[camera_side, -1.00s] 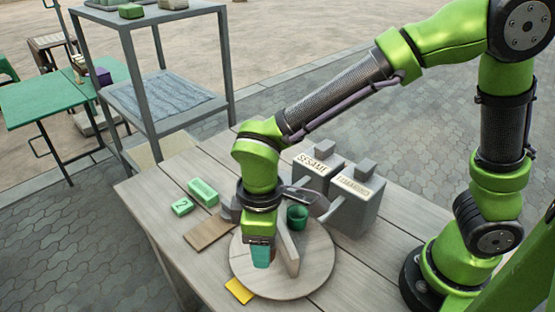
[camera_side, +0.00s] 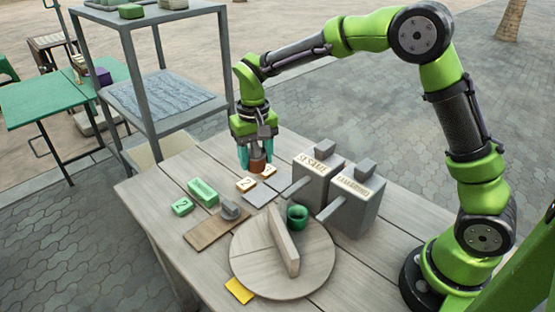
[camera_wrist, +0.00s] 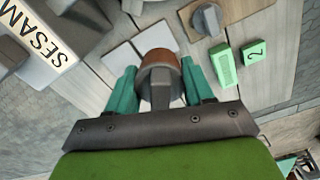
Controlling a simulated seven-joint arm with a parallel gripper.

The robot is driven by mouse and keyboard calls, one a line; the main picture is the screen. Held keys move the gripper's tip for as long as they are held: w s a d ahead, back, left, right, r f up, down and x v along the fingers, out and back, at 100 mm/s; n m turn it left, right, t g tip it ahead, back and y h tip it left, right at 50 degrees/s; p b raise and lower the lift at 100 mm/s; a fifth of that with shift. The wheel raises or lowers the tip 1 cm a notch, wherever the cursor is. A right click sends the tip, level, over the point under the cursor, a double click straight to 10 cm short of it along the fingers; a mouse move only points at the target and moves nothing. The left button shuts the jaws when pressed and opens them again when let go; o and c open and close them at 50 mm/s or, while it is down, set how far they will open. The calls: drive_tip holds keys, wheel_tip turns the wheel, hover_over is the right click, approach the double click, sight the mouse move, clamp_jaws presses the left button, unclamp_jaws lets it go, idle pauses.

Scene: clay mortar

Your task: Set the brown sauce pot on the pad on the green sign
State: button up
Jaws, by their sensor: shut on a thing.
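The brown sauce pot (camera_side: 258,167) is between the teal fingers of my gripper (camera_side: 257,157), at the far edge of the table by the orange-edged signs. The wrist view shows the pot (camera_wrist: 158,57) upright between the fingers (camera_wrist: 160,85). I cannot tell whether it touches the table. Two green signs, one plain-faced (camera_side: 203,190) and one marked 2 (camera_side: 182,206), stand at the table's left. Beside them lies a brown pad (camera_side: 205,236) with a grey knobbed piece (camera_side: 231,211) on its far end.
A grey pad (camera_side: 261,194) lies by the orange-edged sign marked 2 (camera_side: 246,184). Grey SESAME (camera_side: 317,180) and second (camera_side: 355,205) boxes stand right. A yellow tile (camera_side: 240,290) lies in front.

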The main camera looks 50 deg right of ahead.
drive_tip(key=shift+w+d+f+m, duration=0.35)
drive_tip(key=shift+d+f+m, duration=0.1)
drive_tip(key=shift+d, duration=0.25)
hover_over(260, 195)
wheel_tip(260, 195, down, 5)
drive_tip(key=shift+f, duration=2.1)
drive_tip(key=o, duration=1)
drive_tip(key=shift+f, duration=0.15)
